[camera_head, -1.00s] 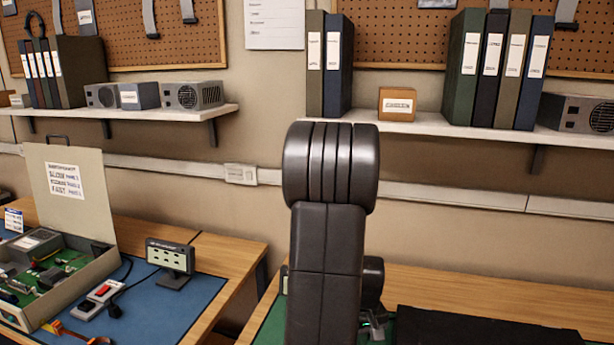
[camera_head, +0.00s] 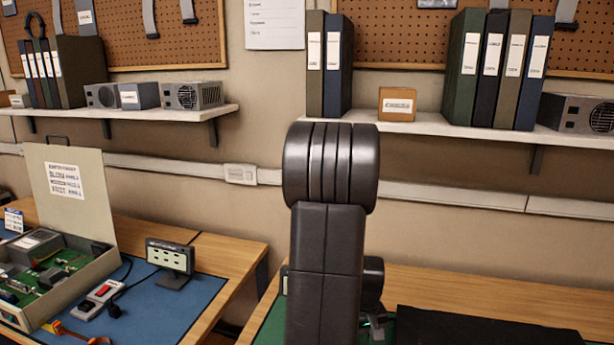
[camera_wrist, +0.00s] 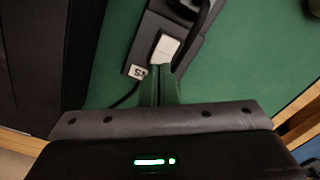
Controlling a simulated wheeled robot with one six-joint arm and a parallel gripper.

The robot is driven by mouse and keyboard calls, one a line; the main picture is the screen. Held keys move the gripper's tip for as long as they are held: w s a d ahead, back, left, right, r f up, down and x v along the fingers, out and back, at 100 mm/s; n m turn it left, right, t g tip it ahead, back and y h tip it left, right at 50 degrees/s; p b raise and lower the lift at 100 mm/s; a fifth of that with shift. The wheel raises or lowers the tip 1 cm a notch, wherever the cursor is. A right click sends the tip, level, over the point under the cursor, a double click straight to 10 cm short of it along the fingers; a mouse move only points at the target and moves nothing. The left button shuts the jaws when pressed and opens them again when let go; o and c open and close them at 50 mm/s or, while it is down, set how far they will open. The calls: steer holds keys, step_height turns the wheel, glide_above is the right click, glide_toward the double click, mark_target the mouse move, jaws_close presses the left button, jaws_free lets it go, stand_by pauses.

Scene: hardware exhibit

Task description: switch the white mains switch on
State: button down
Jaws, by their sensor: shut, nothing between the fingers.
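In the wrist view a white rocker switch (camera_wrist: 166,48) sits on a dark grey block lying on a green mat (camera_wrist: 245,75). In the head view my arm hides the switch and most of the gripper.
A dark flat case (camera_head: 480,328) lies right of my arm on the wooden bench, and shows at left in the wrist view. On the left bench are an open case of electronics (camera_head: 75,280), a red-and-white switch unit (camera_head: 98,299) and a small display (camera_head: 170,257).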

steer(key=shift+f+b, duration=0.8)
steer(key=shift+f, duration=0.15)
stand_by(0.4)
steer(key=shift+r+p, duration=2.7)
steer(key=shift+r, duration=0.9)
steer(key=shift+f, duration=0.2)
step_height(320, 180, down, 7)
steer(key=b, duration=0.5)
steer(key=shift+r, duration=0.2)
